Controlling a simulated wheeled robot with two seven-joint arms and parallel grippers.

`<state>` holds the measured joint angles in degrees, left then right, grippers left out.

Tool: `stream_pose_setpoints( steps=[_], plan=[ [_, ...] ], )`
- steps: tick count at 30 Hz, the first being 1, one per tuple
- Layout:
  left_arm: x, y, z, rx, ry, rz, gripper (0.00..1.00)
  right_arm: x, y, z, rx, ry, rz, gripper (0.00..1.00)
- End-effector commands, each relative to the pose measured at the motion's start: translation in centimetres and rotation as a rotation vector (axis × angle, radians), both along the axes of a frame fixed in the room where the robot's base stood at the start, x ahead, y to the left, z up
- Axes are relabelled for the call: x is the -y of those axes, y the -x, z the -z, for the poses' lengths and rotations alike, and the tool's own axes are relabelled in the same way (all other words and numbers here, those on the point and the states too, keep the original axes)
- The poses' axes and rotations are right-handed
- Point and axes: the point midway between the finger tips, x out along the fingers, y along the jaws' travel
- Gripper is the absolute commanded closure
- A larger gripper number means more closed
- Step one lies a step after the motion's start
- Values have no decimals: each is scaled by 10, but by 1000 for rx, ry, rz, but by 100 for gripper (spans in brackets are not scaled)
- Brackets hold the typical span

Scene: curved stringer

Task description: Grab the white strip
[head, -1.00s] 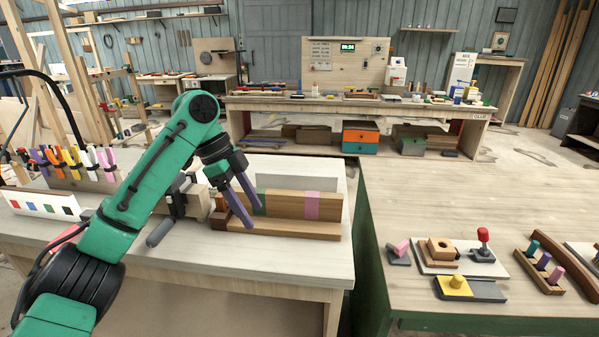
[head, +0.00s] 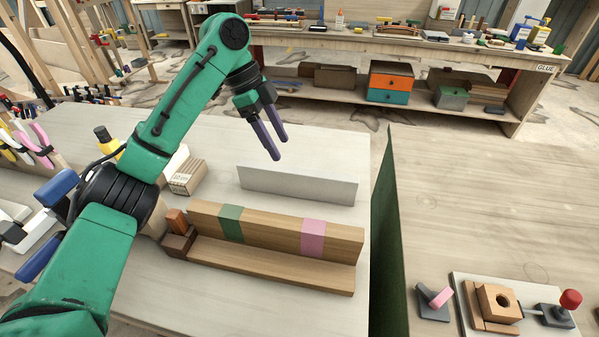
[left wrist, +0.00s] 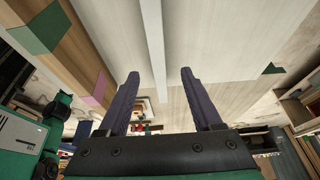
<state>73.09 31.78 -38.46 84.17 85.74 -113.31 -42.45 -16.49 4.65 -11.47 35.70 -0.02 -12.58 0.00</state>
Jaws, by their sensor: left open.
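The white strip (head: 297,185) is a long thin board standing on edge on the left table, behind the wooden fixture. It also shows in the left wrist view (left wrist: 153,42), running away from between the fingertips. My left gripper (head: 280,147) is open and empty, its purple fingers pointing down above and behind the strip in the head view. In the left wrist view the gripper (left wrist: 160,74) has the strip's near part lying between its two fingers, with gaps on both sides. I cannot tell the exact height above the strip. My right gripper is not in view.
A wooden fixture (head: 270,265) with green and pink bands stands in front of the strip. A small wooden block (head: 188,176) and a yellow bottle (head: 106,141) are at left. A green panel (head: 383,240) edges the right bench. The tabletop around the strip is clear.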

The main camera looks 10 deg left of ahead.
Motion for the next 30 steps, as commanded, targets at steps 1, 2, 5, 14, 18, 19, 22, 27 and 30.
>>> stream_pose_setpoints(
  steps=[1, 2, 5, 14, 18, 19, 22, 27, 30],
  plan=[
    [5, 1, 13, -5, -2, 1, 34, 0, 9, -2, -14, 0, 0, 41],
    [8, 1, 20, -5, -2, 1, 34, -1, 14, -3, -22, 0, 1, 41],
    [17, 1, 43, -4, -1, 1, 34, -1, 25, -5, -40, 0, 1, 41],
    [34, 1, 85, -4, -2, 1, 34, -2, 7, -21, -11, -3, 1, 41],
    [42, 1, 107, -1, -2, 0, 34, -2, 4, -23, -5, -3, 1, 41],
    [42, 1, 109, -1, -2, 0, 34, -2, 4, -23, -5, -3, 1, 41],
    [43, 0, 111, 1, -1, 0, 34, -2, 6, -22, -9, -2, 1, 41],
    [43, 0, 111, 0, -1, 0, 64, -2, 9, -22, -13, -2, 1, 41],
    [43, 0, 111, 0, -1, 0, 100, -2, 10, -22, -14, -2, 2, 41]
  ],
)
